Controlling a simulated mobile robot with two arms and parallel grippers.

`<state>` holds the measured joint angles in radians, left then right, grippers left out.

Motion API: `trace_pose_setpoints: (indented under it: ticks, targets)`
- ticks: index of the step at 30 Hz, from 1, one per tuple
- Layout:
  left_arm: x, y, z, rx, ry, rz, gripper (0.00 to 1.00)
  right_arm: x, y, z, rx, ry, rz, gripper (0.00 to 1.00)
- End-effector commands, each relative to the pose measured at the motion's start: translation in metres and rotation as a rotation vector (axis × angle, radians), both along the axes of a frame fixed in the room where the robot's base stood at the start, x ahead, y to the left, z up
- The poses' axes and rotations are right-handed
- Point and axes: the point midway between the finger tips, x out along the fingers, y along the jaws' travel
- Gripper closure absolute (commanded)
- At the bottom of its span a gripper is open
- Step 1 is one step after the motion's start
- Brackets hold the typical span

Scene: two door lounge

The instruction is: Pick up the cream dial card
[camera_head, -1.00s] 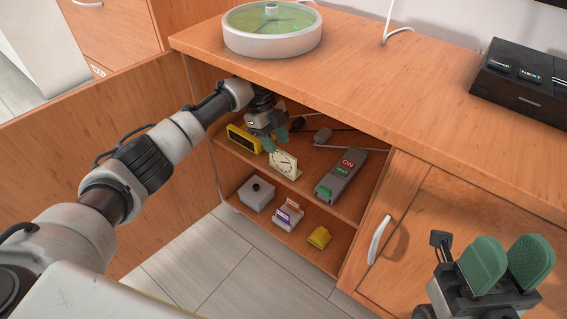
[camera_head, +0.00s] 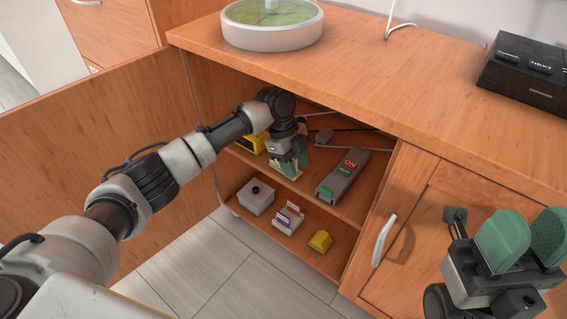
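The cream dial card (camera_head: 292,172) stands on the upper shelf inside the open cabinet. It is mostly hidden behind my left gripper (camera_head: 289,168), which reaches in from the left and hangs right over it. Only small cream patches show around the green fingers. I cannot tell whether these fingers are apart or closed on the card. My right gripper (camera_head: 523,240) is at the lower right, in front of the closed cabinet door, with its two green fingers apart and nothing between them.
A yellow-framed item (camera_head: 250,142) is left of the card, and a grey ON switch box (camera_head: 343,175) is right of it. The lower shelf holds a grey box (camera_head: 257,196), a small card holder (camera_head: 289,217) and a yellow item (camera_head: 320,241).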

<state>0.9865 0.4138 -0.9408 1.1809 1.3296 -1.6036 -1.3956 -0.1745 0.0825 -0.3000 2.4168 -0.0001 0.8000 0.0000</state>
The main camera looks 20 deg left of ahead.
Motion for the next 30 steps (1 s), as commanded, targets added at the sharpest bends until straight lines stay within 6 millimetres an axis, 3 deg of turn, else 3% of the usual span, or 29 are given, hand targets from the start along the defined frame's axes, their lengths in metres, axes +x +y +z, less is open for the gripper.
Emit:
trace_pose_setpoints:
  ticks: [1,8,20,24,30]
  targets:
    - [0.0,0.0,0.0,0.0,0.0,0.0,0.66,0.0,0.0,0.0,0.0,0.0,0.0,0.57]
    - [0.0,0.0,0.0,0.0,0.0,0.0,1.0,0.0,0.0,0.0,0.0,0.0,0.0,0.57]
    - [0.0,0.0,0.003,0.0,0.0,0.0,1.0,0.0,0.0,0.002,0.0,-0.001,0.001,0.57]
    - [0.0,0.0,0.013,-0.001,-0.001,-0.001,1.0,-0.002,0.0,0.007,0.004,0.001,0.001,0.57]
    - [0.0,0.0,0.042,-0.001,-0.001,-0.001,1.0,-0.009,-0.002,-0.006,0.003,0.082,0.005,0.57]
